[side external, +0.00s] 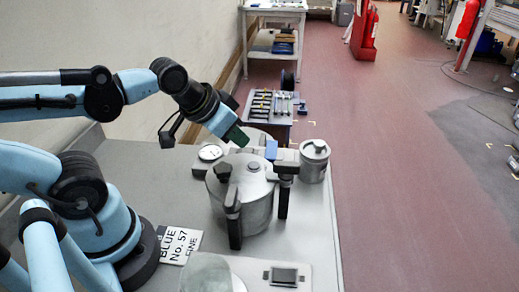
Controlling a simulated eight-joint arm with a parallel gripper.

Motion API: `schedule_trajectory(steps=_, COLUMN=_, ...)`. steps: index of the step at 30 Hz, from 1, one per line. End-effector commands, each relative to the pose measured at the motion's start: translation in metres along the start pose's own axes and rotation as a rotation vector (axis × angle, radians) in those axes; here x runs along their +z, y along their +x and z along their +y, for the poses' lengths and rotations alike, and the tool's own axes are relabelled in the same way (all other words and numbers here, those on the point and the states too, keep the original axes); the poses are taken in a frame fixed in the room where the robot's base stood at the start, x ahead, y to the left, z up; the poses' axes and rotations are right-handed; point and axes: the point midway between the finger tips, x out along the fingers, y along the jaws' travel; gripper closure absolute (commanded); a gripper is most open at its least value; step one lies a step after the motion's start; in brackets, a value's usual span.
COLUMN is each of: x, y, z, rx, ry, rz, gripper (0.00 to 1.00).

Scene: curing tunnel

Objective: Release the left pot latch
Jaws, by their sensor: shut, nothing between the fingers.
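A grey metal pot (258,212) with a lid stands on the light bench. A dark latch (233,216) hangs down its near side, and another dark latch (284,188) hangs further right; both look upright against the pot wall. My gripper (238,136) is at the far side of the pot, above the lid's height in the picture. It is shut and holds nothing. Its dark green tips appear apart from both latches, though the depth is hard to judge.
A round white dial (210,153) sits left of the pot. A lidded grey canister (314,161) stands at right, near the bench's right edge. A sign (179,246) reading "BLUE No. 57 FINE" lies at left. A pale round vessel (207,273) and a plate (284,276) are in front.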

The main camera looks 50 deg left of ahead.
Motion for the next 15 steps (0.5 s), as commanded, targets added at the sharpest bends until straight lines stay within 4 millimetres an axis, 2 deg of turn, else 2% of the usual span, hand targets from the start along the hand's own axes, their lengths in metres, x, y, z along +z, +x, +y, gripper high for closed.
schedule_trajectory(steps=11, x=0.0, y=0.0, z=0.0, rx=0.0, ry=0.0, rz=0.0, gripper=1.0)
schedule_trajectory(steps=15, x=-0.0011, y=-0.0019, z=0.0036, rx=0.007, ry=-0.016, rz=-0.013, gripper=0.8)
